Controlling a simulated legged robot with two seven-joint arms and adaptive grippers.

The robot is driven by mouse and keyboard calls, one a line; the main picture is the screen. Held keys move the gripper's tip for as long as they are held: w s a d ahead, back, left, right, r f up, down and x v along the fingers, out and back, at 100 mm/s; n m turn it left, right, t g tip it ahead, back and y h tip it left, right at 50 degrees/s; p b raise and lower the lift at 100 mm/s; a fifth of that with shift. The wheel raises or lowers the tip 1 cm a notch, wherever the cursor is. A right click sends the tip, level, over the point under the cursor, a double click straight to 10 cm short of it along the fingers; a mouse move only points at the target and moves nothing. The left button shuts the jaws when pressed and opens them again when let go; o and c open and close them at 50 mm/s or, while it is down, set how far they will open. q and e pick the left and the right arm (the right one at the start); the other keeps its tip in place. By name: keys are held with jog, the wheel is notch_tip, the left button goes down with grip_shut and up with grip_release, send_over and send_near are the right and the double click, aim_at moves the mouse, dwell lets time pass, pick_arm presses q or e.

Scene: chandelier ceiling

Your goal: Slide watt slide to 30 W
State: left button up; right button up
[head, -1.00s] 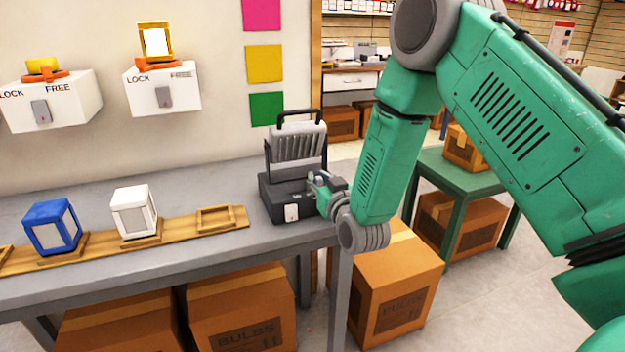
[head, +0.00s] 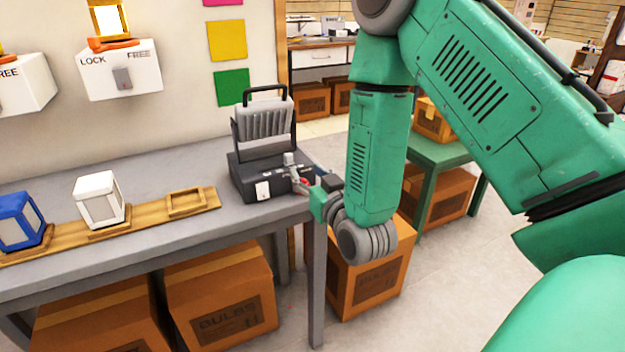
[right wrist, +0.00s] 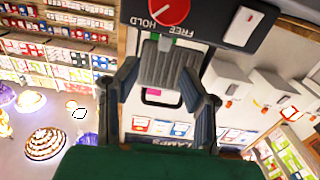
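A dark box-shaped device (head: 245,181) with a grey ribbed head and a black handle stands near the table's right end. Its front has a white plate. In the right wrist view its dark panel (right wrist: 205,18) shows a red knob, HOLD and FREE lettering and a white switch. I cannot make out the watt slide or a 30 W mark. My right gripper (head: 300,174) is at the device's right front, fingers apart. In the right wrist view the open fingers (right wrist: 165,90) show on either side of the ribbed head (right wrist: 172,62); contact is unclear. My left gripper is out of view.
The grey table (head: 130,175) carries a wooden rail (head: 150,212) with a white lantern (head: 98,199) and a blue lantern (head: 20,222). A white LOCK/FREE box (head: 120,75) hangs on the wall. Cardboard boxes (head: 222,300) sit below. A green table (head: 450,160) stands behind my right arm.

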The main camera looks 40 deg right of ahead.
jog(key=shift+v, duration=1.3)
jog(key=shift+f, duration=0.15)
jog(key=s+a+f+n+g+y, duration=0.1)
jog(key=s+a+f+g+y, duration=0.25)
jog(key=f, duration=0.55)
jog(key=s+a+f+n+g, duration=0.1)
jog(key=s+a+f+g, duration=0.2)
jog(key=s+f+g, duration=0.5)
jog(key=s+a+f+g, duration=0.1)
jog(key=s+f+g, duration=0.1)
jog(key=s+f, duration=0.3)
jog(key=s+a+f+n+g+p, duration=0.1)
jog(key=s+f, duration=0.4)
jog(key=s, duration=0.6)
jog(key=shift+a+g+y, duration=0.45)
jog(key=shift+a+g, duration=0.35)
jog(key=shift+g, duration=0.35)
jog(key=shift+w+f, duration=0.1)
jog(key=shift+d, duration=0.1)
